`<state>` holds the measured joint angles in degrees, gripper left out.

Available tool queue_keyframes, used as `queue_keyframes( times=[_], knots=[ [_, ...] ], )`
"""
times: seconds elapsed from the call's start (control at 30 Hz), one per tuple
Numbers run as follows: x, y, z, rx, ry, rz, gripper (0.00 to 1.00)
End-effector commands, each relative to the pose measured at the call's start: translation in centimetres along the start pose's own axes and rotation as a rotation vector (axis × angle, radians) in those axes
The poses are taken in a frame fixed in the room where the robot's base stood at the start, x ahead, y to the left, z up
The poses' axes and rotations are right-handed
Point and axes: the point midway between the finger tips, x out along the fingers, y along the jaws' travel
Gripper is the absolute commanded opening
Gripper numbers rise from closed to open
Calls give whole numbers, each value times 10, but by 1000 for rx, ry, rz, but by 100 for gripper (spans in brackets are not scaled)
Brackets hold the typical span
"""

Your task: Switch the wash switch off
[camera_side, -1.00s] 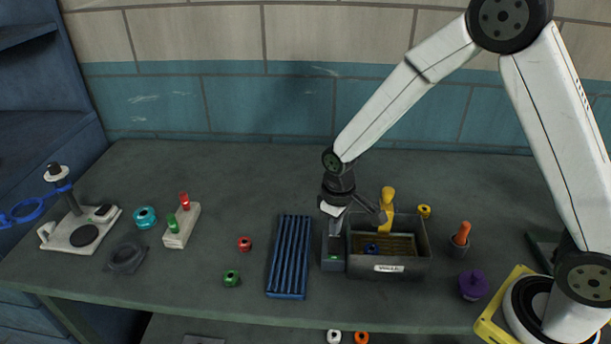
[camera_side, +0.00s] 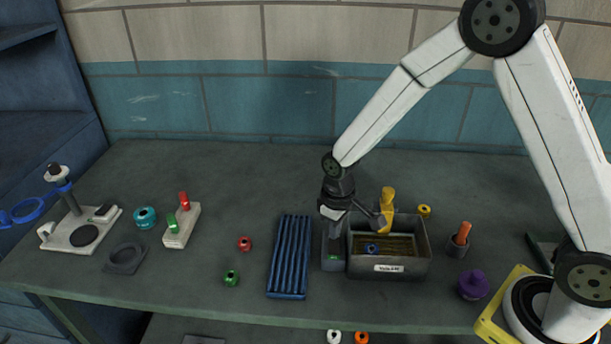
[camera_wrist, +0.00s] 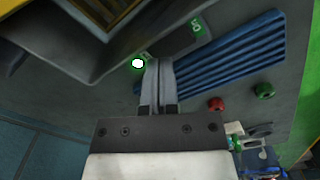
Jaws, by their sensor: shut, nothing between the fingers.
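The wash switch is a narrow grey box (camera_side: 333,262) on the left side of the wash tank (camera_side: 390,269), with a small green mark on its front. In the wrist view a bright green-rimmed lamp (camera_wrist: 138,63) glows just left of my fingertips, and pale lettering that seems to read "ON" shows on a dark panel (camera_wrist: 196,28) beyond them to the right. My gripper (camera_side: 334,236) points down over the switch box. Its fingers are together and empty in the wrist view (camera_wrist: 158,64). They hide part of the switch, and I cannot tell whether they touch it.
The blue ribbed tray (camera_side: 289,257) lies close to the left of the switch. The tank holds a blue ring (camera_side: 371,249), with a yellow handle (camera_side: 387,199) rising behind my gripper. Red (camera_side: 245,243) and green (camera_side: 232,277) rings lie farther left. The bench behind is clear.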

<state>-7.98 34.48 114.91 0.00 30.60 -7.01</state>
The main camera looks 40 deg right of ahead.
Motion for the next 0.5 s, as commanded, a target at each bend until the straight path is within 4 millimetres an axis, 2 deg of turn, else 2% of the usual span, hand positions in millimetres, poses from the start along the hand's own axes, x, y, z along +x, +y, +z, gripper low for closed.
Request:
queue_keyframes(
  times=[0.5],
  knots=[
    [6, 0, 0, 0, 0, 0, 0]
  ],
)
